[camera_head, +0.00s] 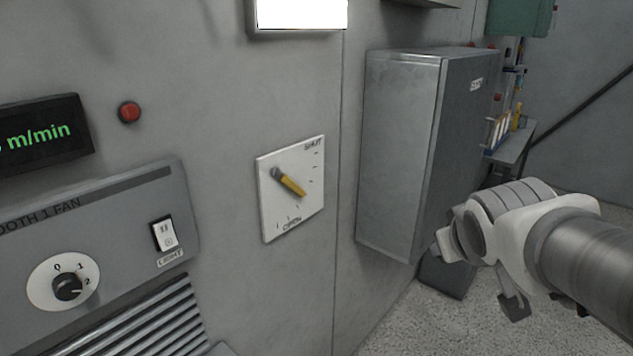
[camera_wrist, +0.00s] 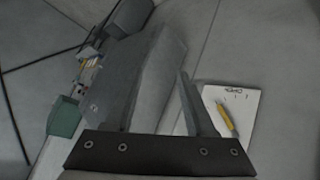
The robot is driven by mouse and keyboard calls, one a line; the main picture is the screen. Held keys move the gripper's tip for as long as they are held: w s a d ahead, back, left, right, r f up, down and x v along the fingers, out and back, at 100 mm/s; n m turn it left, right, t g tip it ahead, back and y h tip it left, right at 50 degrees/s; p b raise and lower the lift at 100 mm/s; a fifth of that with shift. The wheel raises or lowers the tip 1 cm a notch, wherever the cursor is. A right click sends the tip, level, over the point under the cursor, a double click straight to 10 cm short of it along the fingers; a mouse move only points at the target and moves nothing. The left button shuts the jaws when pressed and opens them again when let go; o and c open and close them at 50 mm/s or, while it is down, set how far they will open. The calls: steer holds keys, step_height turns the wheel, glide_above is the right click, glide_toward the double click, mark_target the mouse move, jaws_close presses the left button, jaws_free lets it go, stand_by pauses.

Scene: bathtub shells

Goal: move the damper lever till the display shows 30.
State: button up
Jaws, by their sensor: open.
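The damper lever (camera_head: 290,182) is a yellow handle on a grey pivot, on a white plate (camera_head: 310,208) marked SHUT at top right and OPEN at the bottom. It slants down to the right, between the two marks. In the wrist view the lever (camera_wrist: 227,119) lies on its plate (camera_wrist: 245,102), right of the fingers. My gripper (camera_wrist: 168,90) is open, empty and apart from the lever. In the head view my arm is at the right, well away from the plate. The black display (camera_head: 42,133) shows green "m/min"; its number is cut off at the left edge.
A grey metal cabinet (camera_head: 400,150) juts from the wall between the lever plate and my arm. A red button (camera_head: 129,112) and a fan panel with a knob (camera_head: 68,287) and light switch (camera_head: 163,234) are left of the plate. A rack (camera_head: 497,132) stands behind the cabinet.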

steer(key=w+n+t, duration=0.2)
steer(key=w+n, duration=0.1)
steer(key=w, duration=0.5)
steer(key=n+y+b, duration=0.4)
steer(key=n+y, duration=1)
steer(key=y, duration=0.3)
glide_toward(301, 192)
steer(key=shift+g, duration=0.3)
steer(key=x, duration=0.8)
steer(key=shift+d+r, duration=0.1)
steer(key=shift+r, duration=0.15)
jaws_close()
